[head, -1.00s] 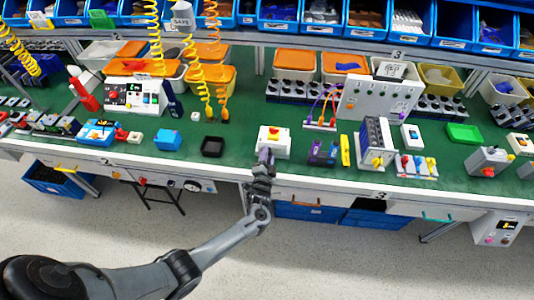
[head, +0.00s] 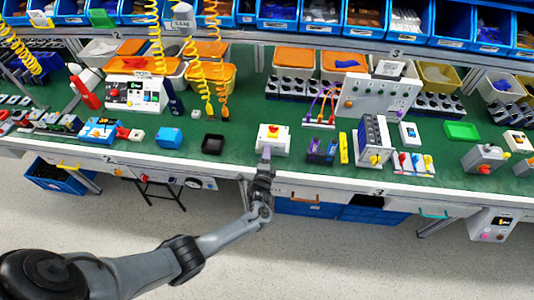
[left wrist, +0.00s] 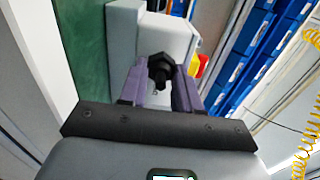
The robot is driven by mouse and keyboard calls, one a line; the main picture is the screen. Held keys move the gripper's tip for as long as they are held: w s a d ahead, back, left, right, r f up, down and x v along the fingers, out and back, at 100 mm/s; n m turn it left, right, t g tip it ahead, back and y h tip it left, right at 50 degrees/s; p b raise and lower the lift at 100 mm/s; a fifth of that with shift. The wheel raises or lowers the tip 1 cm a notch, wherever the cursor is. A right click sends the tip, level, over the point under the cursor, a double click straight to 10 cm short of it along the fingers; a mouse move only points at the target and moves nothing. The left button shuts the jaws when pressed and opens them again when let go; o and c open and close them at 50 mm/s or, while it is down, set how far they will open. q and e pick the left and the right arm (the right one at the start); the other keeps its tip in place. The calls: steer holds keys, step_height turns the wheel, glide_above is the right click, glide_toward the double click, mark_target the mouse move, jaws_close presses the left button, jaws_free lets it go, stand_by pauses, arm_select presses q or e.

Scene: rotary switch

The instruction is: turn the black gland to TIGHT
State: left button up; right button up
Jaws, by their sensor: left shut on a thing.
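The black gland (left wrist: 160,68) sticks out from the side of a light grey box (left wrist: 125,32) in the left wrist view. The same box (head: 273,144) stands near the front edge of the bench in the head view, with a red knob on a yellow base on its top. My left gripper (left wrist: 160,80) has its two purple fingers on either side of the gland and is shut on it. In the head view the left gripper (head: 266,155) reaches the front face of the box and hides the gland. No TIGHT mark is readable. My right gripper is not in view.
A black tray (head: 212,144) and a blue box (head: 168,138) stand left of the grey box. A purple and blue device (head: 321,151) and a yellow bar (head: 343,148) stand to its right. Yellow coiled hoses (head: 195,65) hang behind. Green bench top (head: 245,110) is clear behind the box.

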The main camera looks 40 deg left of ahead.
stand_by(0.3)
arm_select(q)
steer(key=o, duration=1.1)
steer(key=shift+c, duration=0.2)
steer(key=p+v, duration=0.2)
steer(key=v, duration=0.9)
